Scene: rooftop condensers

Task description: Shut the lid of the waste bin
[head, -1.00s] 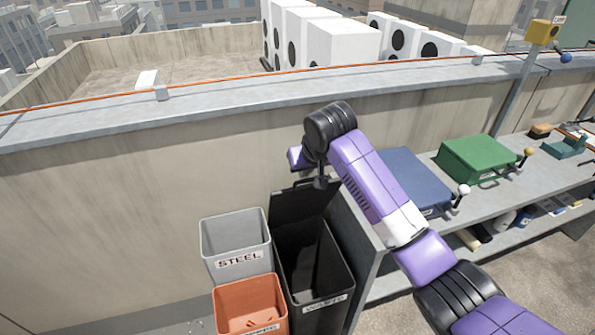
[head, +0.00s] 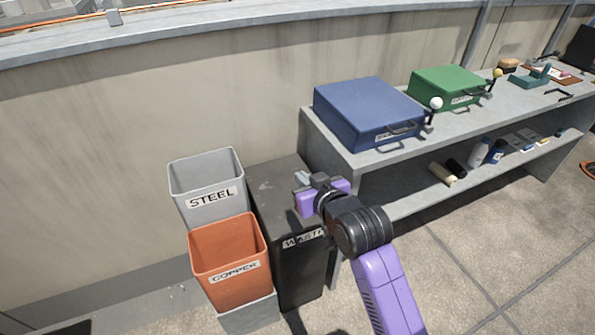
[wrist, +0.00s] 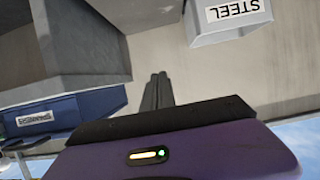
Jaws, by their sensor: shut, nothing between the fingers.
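The black waste bin (head: 290,265), with a white WASTE label on its front, stands on the floor between the other bins and the bench. Its lid (head: 272,185) lies flat across the top, and no opening shows. My gripper (head: 302,179) is shut and empty over the right part of the lid, and it hides some of that edge. Whether it touches the lid cannot be told. In the wrist view the shut fingers (wrist: 157,92) point toward the wall, with nothing between them.
A grey STEEL bin (head: 208,190) and an orange COPPER bin (head: 228,262) stand left of the waste bin. A grey bench (head: 350,152) on the right carries a blue box (head: 365,110) and a green box (head: 450,85). Open floor lies at front right.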

